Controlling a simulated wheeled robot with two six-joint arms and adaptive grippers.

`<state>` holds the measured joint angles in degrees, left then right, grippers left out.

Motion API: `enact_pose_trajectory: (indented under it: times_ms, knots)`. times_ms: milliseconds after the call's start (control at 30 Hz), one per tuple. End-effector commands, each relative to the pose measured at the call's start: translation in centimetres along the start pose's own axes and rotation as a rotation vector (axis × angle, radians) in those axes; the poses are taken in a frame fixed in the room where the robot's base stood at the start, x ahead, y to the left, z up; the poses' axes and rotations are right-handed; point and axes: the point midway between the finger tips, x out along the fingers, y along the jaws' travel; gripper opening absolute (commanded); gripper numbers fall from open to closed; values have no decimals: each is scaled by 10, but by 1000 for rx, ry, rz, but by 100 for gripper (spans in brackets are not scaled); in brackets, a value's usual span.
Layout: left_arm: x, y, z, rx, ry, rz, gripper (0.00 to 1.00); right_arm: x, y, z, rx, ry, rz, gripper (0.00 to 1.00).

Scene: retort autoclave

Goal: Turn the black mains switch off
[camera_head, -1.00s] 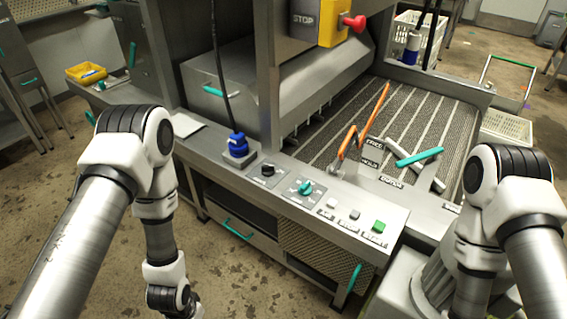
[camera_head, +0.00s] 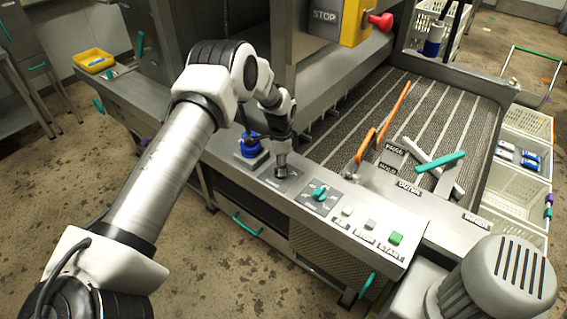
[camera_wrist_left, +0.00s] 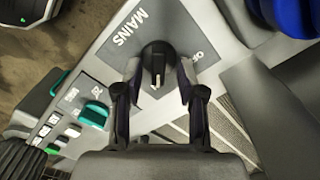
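The black mains switch (camera_wrist_left: 157,60) is a round knob with a pale pointer mark, on a dark plate (camera_wrist_left: 112,55) lettered MAINS. In the left wrist view the mark points toward the bottom of the picture, and a partly hidden label is to the knob's right. My left gripper (camera_wrist_left: 159,78) is open, with one finger on each side of the knob and gaps showing between. In the head view the left gripper (camera_head: 281,172) points down over the switch and hides it. My right gripper is out of view.
A blue plug (camera_head: 249,146) stands close by the left gripper. On the other side is a teal rotary switch (camera_head: 320,193), then push buttons including a green one (camera_head: 396,238). A red stop knob (camera_head: 381,21) juts out above the conveyor bed (camera_head: 345,135).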

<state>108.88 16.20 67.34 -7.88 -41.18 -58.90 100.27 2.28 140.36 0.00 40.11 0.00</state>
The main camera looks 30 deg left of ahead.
Motion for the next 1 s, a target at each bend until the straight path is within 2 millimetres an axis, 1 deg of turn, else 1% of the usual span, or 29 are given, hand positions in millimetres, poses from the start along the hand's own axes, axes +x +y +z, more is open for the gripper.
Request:
enact_pose_trajectory:
  times_ms: [100,300,367,400,433,767,1000]
  knots:
    - [7,0,0,1,0,-2,40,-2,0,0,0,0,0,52]
    - [8,0,0,1,1,-2,40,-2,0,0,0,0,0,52]
    - [8,0,0,0,1,-1,18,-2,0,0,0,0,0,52]
    - [8,0,0,0,1,-1,4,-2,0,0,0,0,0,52]
    - [8,0,0,0,1,-1,0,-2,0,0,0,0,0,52]
    - [8,0,0,-9,1,-2,0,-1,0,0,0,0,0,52]
    - [9,0,0,-79,1,-2,0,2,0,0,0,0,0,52]
